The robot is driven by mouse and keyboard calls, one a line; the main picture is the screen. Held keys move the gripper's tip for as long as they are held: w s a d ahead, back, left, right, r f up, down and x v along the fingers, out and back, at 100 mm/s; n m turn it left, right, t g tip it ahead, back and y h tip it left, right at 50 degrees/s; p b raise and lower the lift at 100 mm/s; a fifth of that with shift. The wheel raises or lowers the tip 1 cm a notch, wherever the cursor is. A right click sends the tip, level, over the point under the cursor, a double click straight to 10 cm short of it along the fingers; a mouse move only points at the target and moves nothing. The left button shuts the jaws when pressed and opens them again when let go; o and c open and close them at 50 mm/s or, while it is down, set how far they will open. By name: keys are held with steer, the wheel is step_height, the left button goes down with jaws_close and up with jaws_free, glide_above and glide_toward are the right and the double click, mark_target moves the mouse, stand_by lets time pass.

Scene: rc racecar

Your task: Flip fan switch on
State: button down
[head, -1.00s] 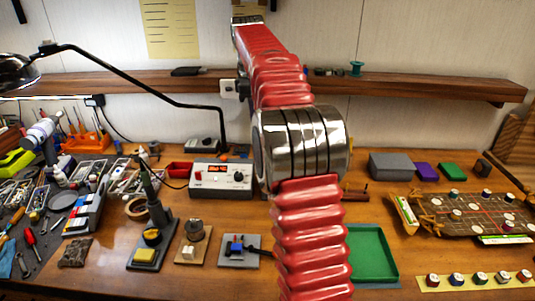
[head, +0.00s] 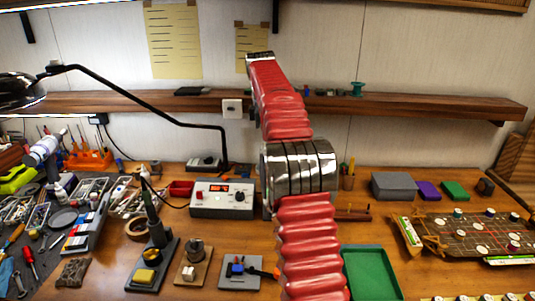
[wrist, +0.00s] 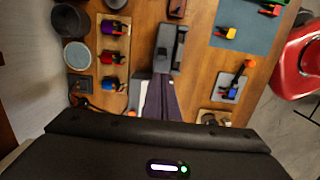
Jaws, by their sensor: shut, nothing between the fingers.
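No part is plainly marked as the fan switch. A small white switch plate (head: 232,108) with a dark centre sits at the shelf's front, just left of my arm. A small lever switch (head: 238,270) with a blue block stands on a grey base on the bench. Its dark lever has an orange tip and reaches right toward my arm. A similar blue and orange lever piece shows in the wrist view (wrist: 232,87). My gripper (wrist: 172,48) is shut and empty in the wrist view, above the bench. In the head view my arm hides it.
A power supply (head: 223,198) stands left of my arm, with a soldering stand (head: 155,250) in front. A green tray (head: 371,275) lies right of my arm. A lamp arm (head: 145,98) crosses the left side. The shelf (head: 420,106) spans the back.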

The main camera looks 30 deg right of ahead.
steer(key=f, duration=0.8)
steer(key=shift+s+d+f, duration=0.25)
steer(key=shift+f, duration=0.15)
